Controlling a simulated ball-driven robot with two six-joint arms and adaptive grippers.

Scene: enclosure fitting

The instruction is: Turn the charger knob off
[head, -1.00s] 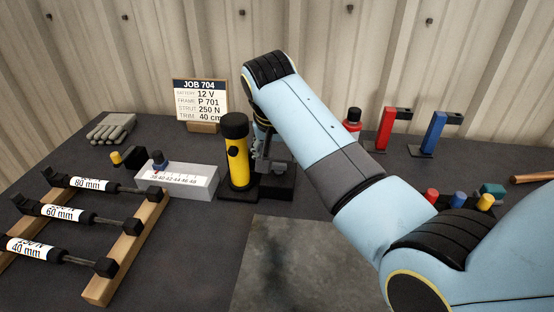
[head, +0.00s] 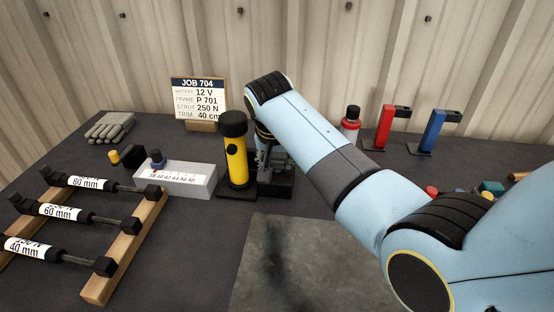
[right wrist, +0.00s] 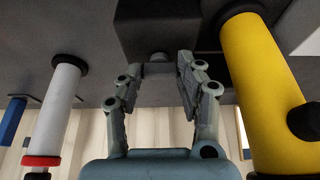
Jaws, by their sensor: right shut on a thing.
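The charger (head: 277,190) is a dark box on the bench, just right of the yellow cylinder, partly hidden by my right arm. It also shows at the top middle of the right wrist view (right wrist: 150,28). My right gripper (head: 268,158) is down at the charger, and its fingers show more clearly in the right wrist view (right wrist: 160,75). They are shut on a small grey knob (right wrist: 158,68) on the charger's face. I cannot read any mark or setting on the knob. My left gripper is out of view.
The yellow cylinder (head: 237,160) with a black cap stands close left of my right gripper. A grey scale block (head: 200,183) and a strut rack (head: 120,255) lie further left. Red (head: 384,130) and blue (head: 433,132) posts stand at right. A grey mat (head: 275,270) is in front.

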